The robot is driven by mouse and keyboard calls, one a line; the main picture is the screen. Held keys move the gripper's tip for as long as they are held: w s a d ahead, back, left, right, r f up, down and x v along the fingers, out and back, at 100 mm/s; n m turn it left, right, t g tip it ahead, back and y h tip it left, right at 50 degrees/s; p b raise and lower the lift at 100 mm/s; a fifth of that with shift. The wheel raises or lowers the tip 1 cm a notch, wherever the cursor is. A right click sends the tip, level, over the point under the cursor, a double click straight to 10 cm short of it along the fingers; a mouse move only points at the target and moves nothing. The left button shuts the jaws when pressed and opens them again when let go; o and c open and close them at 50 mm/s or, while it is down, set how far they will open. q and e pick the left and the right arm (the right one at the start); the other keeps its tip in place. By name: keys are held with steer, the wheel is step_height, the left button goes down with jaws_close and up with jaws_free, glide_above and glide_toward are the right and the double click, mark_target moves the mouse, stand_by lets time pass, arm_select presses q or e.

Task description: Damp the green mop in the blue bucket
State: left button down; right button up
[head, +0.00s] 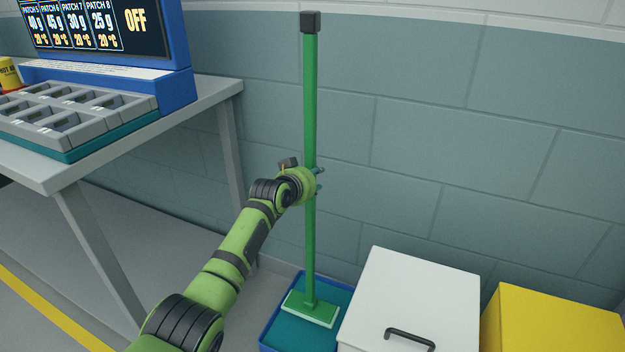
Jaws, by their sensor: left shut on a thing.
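The green mop (310,105) stands almost upright in the middle of the head view, with a black cap at its top. Its flat green and white head (311,310) is over or in the blue bucket (268,335), within the rim as seen from here. The bucket's inside looks teal; I cannot tell whether the mop head touches it. My left gripper (316,181) is shut on the mop's handle, around its middle. The fingers partly hide behind the handle. My right gripper is not in view.
A white box (415,290) with a black handle stands right beside the bucket, and a yellow box (552,318) is farther right. A table (205,100) with a grey tray (70,112) and a blue display unit (178,45) is at the left. A block wall is close behind the mop.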

mark_target(311, 167)
arm_select(q)
steer(key=shift+w+r+p, duration=0.1)
steer(key=shift+r+p, duration=1.1)
steer(key=shift+r, duration=0.65)
